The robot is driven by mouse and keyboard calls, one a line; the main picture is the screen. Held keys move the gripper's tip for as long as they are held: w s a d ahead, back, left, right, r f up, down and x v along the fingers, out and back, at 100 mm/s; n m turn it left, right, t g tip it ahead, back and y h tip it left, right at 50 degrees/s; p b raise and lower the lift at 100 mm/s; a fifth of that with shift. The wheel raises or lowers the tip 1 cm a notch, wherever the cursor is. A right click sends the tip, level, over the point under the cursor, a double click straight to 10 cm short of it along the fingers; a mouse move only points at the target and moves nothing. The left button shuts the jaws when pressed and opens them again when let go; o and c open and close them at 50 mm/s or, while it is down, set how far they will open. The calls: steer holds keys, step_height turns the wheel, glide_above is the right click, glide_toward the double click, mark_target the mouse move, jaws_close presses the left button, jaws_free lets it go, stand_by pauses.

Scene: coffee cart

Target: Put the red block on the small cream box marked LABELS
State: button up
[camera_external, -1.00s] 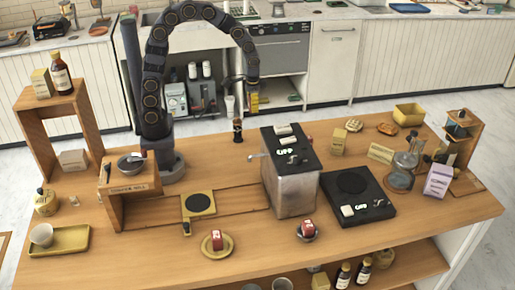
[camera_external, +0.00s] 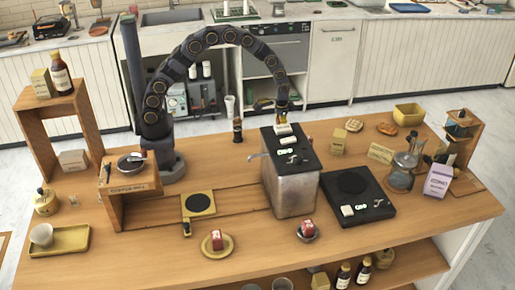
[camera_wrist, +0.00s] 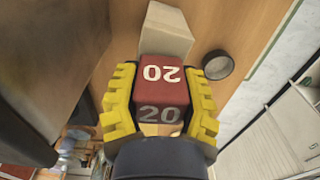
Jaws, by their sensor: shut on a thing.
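My gripper (camera_wrist: 160,100) is shut on a red block (camera_wrist: 162,78) marked 20, its yellow fingers on either side of it in the wrist view. Beyond the block, a plain cream box (camera_wrist: 167,32) stands on the wooden top; no marking is readable on it. The block covers part of it in that view, and the two look apart. In the external view my gripper (camera_external: 283,106) is at the back edge of the coffee machine; the held block cannot be made out there. A small cream box (camera_external: 339,141) stands right of the machine, probably the same one.
The coffee machine (camera_external: 290,185) stands in front of my gripper. A black scale-like device (camera_external: 358,198) and a sign card (camera_external: 381,152) are near the box. A dark bottle (camera_external: 238,131) stands left.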

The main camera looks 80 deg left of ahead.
steer(key=shift+f, duration=0.4)
steer(key=shift+f, duration=0.15)
steer(key=o, duration=1)
steer(key=shift+o, duration=0.2)
